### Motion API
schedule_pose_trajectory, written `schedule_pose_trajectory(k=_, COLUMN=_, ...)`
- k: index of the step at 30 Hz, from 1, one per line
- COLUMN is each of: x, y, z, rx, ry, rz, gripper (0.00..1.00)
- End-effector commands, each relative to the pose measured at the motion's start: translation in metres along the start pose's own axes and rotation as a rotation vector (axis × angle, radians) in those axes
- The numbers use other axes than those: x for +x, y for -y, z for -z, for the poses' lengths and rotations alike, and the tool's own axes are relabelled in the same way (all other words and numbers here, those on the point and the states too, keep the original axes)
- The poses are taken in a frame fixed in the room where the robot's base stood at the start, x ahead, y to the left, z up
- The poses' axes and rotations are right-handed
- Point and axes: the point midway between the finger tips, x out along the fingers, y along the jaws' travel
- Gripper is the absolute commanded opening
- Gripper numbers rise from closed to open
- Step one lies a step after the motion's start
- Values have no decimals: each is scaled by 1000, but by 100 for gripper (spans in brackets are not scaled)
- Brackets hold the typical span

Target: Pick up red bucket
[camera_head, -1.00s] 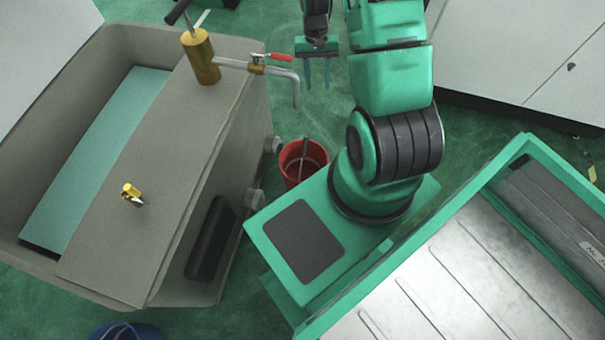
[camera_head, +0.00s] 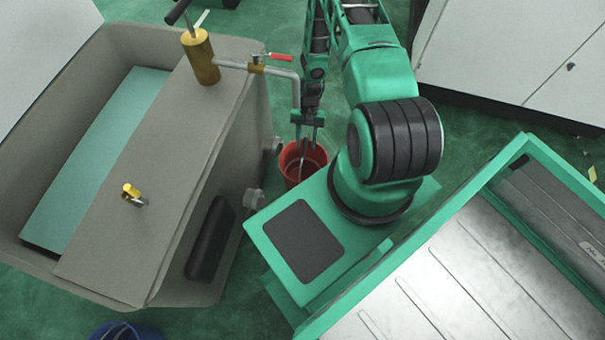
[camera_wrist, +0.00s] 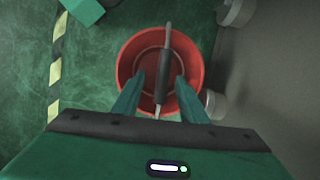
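The red bucket (camera_head: 291,168) stands on the green floor between the grey tank and my base. In the wrist view the bucket (camera_wrist: 128,62) is seen from above, with its handle (camera_wrist: 167,62) lying across the opening. The handle has a dark grip in the middle. My gripper (camera_head: 306,146) is over the bucket. In the wrist view its two fingers (camera_wrist: 158,90) are open, one on each side of the handle grip, with gaps between. I cannot tell how far the fingertips are above the handle.
The grey tank (camera_head: 235,150) with round fittings stands close left of the bucket. A pipe (camera_head: 297,95) with a red-levered valve hangs just left of my arm. A blue bucket (camera_head: 125,331) is at the bottom left. White cabinets (camera_head: 480,50) stand at the back right.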

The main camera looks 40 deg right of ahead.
Motion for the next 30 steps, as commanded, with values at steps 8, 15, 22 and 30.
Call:
schedule_pose_trajectory(k=8, x=26, y=0, z=0, rx=-1, ry=1, rz=0, gripper=39)
schedule_pose_trajectory(k=15, x=52, y=4, z=-1, rx=-1, ry=3, rz=0, gripper=39)
schedule_pose_trajectory(k=22, x=76, y=5, z=-1, rx=-1, ry=1, rz=-1, gripper=39)
schedule_pose_trajectory(k=30, x=79, y=5, z=0, rx=-1, ry=0, rz=0, gripper=39)
